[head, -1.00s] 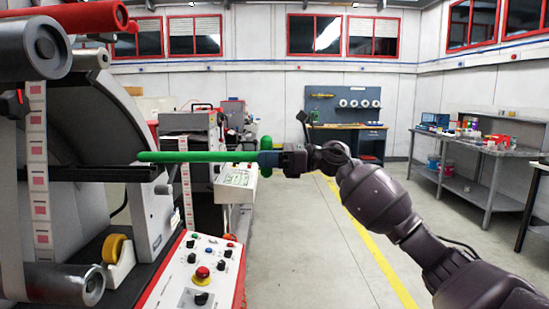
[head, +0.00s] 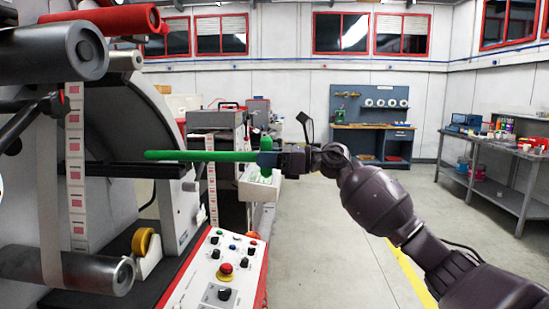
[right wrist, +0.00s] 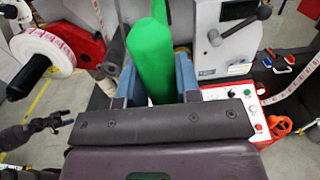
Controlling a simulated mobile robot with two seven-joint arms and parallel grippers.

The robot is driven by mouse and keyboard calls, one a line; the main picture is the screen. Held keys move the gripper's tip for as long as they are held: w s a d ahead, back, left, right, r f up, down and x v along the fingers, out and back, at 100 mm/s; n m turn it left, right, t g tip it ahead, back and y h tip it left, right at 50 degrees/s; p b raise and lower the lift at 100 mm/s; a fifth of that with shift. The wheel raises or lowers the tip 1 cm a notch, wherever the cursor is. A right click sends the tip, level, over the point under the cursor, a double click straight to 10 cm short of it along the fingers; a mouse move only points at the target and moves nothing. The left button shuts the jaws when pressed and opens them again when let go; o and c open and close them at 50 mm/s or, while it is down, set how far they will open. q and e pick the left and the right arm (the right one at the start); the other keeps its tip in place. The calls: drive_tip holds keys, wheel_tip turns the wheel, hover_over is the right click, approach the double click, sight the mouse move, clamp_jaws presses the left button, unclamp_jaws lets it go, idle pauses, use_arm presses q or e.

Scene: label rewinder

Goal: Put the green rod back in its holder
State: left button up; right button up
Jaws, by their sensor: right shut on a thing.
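The green rod (head: 200,156) lies nearly level in the head view, its free end pointing left in front of the rewinder. My right gripper (head: 268,158) is shut on its right end. In the right wrist view the rod (right wrist: 152,62) stands between the two blue-grey fingers (right wrist: 155,82). A short upright green part shows at the gripper in the head view; I cannot tell whether it belongs to the rod. A dark gripper, apparently my left one (right wrist: 62,119), shows small at the left of the right wrist view. I cannot clearly make out the rod's holder.
The rewinder has steel rollers (head: 65,268), a label strip (head: 76,170) and a black horizontal bar (head: 110,170) close to the rod's free end. A control panel (head: 225,262) lies below the rod. A workbench (head: 500,150) stands at the right. The floor between is clear.

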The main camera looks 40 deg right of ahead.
sight(224, 158)
drive_tip(key=shift+x, duration=2.2)
drive_tip(key=shift+f+p+x, duration=0.2)
drive_tip(key=shift+p+x, duration=0.2)
drive_tip(key=shift+x, duration=2.35)
use_arm(q)
drive_tip(key=shift+w+r, duration=0.1)
drive_tip(key=shift+r, duration=0.4)
drive_tip(key=shift+s+f, duration=0.3)
drive_tip(key=shift+s, duration=0.05)
use_arm(e)
drive_tip(key=shift+w+a+f, duration=0.1)
drive_tip(key=shift+w+a, duration=0.05)
drive_tip(key=shift+a, duration=0.2)
use_arm(q)
drive_tip(key=shift+w+f+b, duration=0.15)
drive_tip(key=shift+f+b, duration=0.2)
drive_tip(key=shift+b, duration=0.15)
use_arm(e)
drive_tip(key=shift+f, duration=0.65)
use_arm(q)
drive_tip(key=shift+s+f, duration=0.35)
drive_tip(key=shift+f, duration=0.15)
use_arm(e)
drive_tip(key=shift+f, duration=0.4)
